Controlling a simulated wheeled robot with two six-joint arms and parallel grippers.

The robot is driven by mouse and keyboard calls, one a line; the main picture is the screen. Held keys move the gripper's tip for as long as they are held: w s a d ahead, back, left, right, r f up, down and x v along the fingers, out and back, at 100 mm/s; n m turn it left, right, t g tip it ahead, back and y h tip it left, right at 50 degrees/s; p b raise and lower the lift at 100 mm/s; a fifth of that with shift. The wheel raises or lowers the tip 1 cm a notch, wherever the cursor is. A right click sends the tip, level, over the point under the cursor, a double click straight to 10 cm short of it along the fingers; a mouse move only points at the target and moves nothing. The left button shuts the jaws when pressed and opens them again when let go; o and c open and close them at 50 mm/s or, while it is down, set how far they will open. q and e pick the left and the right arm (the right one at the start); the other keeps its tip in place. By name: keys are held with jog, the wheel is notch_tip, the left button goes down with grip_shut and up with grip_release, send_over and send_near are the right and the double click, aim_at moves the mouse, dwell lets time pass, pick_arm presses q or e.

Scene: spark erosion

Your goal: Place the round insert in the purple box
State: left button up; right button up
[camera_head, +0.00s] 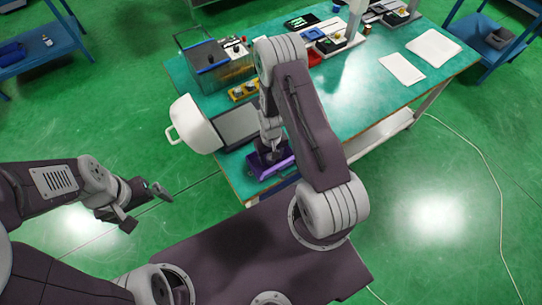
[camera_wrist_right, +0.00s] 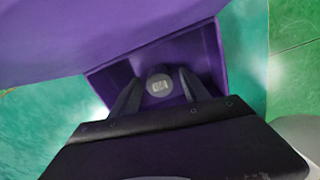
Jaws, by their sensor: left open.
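The purple box (camera_wrist_right: 205,50) stands on the near corner of the green table, and it also shows in the head view (camera_head: 272,168). Its purple lid fills the upper left of the right wrist view. The round insert (camera_wrist_right: 159,86), grey with a small pale label, is inside the box outline, between the fingers of my right gripper (camera_wrist_right: 160,85). The fingers are close to both its sides; I cannot tell whether they touch it. In the head view my right arm hides most of this. My left gripper (camera_head: 145,204) is open and empty, off the table at the left.
A white rounded case (camera_head: 195,125) and a dark flat panel (camera_head: 237,125) are beside the box. A clear-sided tank (camera_head: 222,65), a yellow block (camera_head: 243,90) and small machines stand farther back. White sheets (camera_head: 402,69) lie on the right, with bare table around them.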

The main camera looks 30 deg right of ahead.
notch_tip(320, 180, up, 12)
jog(key=r, duration=0.1)
jog(key=s+a+r+t, duration=0.1)
jog(key=s+a+r, duration=0.3)
jog(key=s+r, duration=0.4)
jog(key=shift+s+a+r+n, duration=0.3)
jog(key=shift+s+a+r, duration=0.1)
jog(key=shift+r, duration=0.35)
